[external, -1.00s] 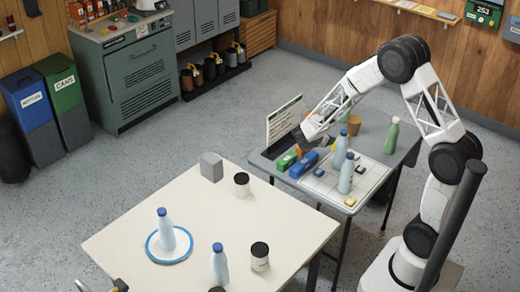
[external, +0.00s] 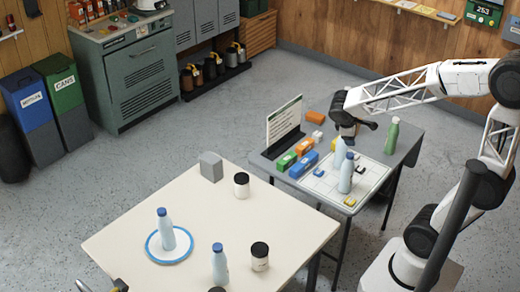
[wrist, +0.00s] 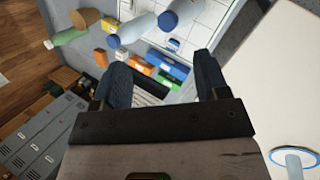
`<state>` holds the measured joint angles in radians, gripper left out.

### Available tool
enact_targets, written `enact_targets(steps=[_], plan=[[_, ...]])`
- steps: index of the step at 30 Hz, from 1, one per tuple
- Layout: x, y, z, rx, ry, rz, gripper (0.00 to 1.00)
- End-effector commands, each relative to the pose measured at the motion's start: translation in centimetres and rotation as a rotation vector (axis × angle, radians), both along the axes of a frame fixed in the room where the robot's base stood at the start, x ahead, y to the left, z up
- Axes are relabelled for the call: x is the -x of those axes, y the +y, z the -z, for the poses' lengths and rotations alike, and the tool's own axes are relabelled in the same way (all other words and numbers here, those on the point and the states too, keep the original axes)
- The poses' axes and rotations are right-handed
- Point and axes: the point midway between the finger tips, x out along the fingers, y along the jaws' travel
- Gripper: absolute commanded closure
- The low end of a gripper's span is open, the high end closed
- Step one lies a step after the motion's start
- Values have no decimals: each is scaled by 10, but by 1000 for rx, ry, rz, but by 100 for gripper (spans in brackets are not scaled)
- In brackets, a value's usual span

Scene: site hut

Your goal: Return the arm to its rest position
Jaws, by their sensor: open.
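My gripper (external: 350,128) is above the grey side table (external: 402,152), close to the tops of two blue bottles (external: 345,178); I cannot tell if it touches them. In the wrist view my gripper (wrist: 160,80) has its two dark fingers spread wide, with nothing held between them. The arm reaches in from the right, its forearm nearly level and its elbow at the right edge of the external view. Part of the rear blue bottle is hidden behind the gripper.
A green bottle (external: 392,135) stands right of the gripper. A sign board (external: 284,124) and several coloured blocks (external: 302,165) are at left. The cream table (external: 200,210) in front holds bottles, dark-lidded jars and a grey block (external: 211,166). Open floor lies behind.

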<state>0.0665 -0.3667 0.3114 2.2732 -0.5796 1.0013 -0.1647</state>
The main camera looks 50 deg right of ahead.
Motion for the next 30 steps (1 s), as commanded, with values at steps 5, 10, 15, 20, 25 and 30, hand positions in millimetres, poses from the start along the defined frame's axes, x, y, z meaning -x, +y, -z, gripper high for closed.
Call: enact_targets(steps=[5,10,15,20,25,30], plan=[[39,30,-21,-124,-112,109,32],[74,57,-35,-250,-208,210,32],[106,82,-46,-374,-290,301,32],[126,98,-52,-460,-338,361,32],[135,106,-54,-503,-360,389,32],[136,107,-54,-507,-361,393,32]])
